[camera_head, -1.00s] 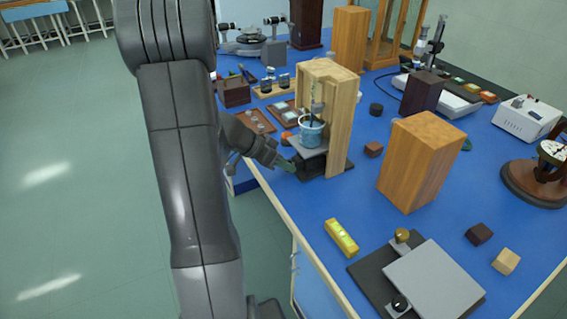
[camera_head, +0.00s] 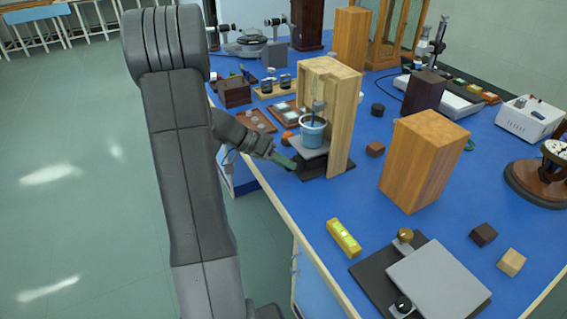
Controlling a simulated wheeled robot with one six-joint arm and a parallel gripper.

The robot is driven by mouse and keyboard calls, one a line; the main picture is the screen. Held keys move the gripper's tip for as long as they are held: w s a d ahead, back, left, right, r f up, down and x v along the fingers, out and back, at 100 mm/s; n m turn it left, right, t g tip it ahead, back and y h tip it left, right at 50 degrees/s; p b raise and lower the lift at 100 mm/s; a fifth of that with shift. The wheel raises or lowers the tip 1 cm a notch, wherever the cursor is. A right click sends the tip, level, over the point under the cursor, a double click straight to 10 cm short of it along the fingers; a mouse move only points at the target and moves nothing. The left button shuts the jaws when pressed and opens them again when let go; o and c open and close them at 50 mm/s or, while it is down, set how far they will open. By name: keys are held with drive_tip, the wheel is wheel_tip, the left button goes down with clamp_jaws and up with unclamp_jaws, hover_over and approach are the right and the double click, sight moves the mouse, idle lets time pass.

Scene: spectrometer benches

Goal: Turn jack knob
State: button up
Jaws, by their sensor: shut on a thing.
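The lab jack (camera_head: 313,152) stands inside a light wooden frame (camera_head: 341,120) near the left edge of the blue bench. Its grey top plate carries a blue beaker (camera_head: 312,135). A small grey piece (camera_head: 319,105) shows at the beaker's mouth, below the frame's top. My gripper (camera_head: 287,162) reaches in from the left, low at the jack's near left side. Its greenish jaws are shut on the jack knob, which they hide.
A yellow level (camera_head: 343,238) and a tall wooden block (camera_head: 422,160) stand nearby. Trays with small parts (camera_head: 254,121) lie behind my gripper.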

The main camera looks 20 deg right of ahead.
drive_tip(key=o, duration=1)
drive_tip(key=v, duration=1.4)
drive_tip(key=shift+d, duration=0.1)
